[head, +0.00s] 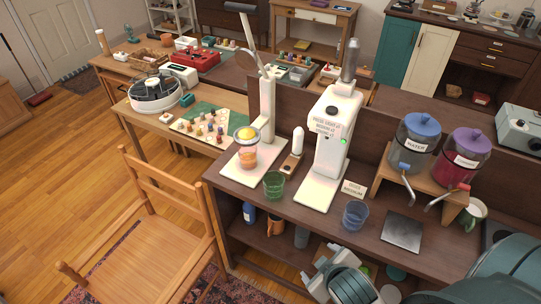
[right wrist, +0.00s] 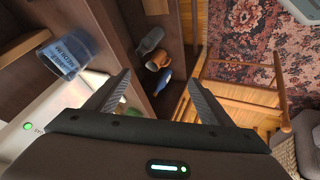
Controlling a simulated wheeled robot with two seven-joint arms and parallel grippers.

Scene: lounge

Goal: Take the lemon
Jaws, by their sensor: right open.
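A small yellow, rounded thing (head: 245,133), which may be the lemon, sits in a grey-rimmed holder on the white lever press, above a glass of orange liquid (head: 248,156). It is too small to tell whether it is whole or cut. My right gripper (head: 322,264) is low at the front of the dark counter, well to the right of and below the press. In the right wrist view its jaws (right wrist: 158,88) are apart with nothing between them; no lemon shows there. My left gripper is not in view.
A green glass (head: 274,184), blue glass (head: 355,214), white machine (head: 331,135) and two lidded dispensers (head: 417,143) stand on the counter (head: 317,219). A blue bottle (right wrist: 163,81) is on the lower shelf. A wooden chair (head: 165,208) stands at left.

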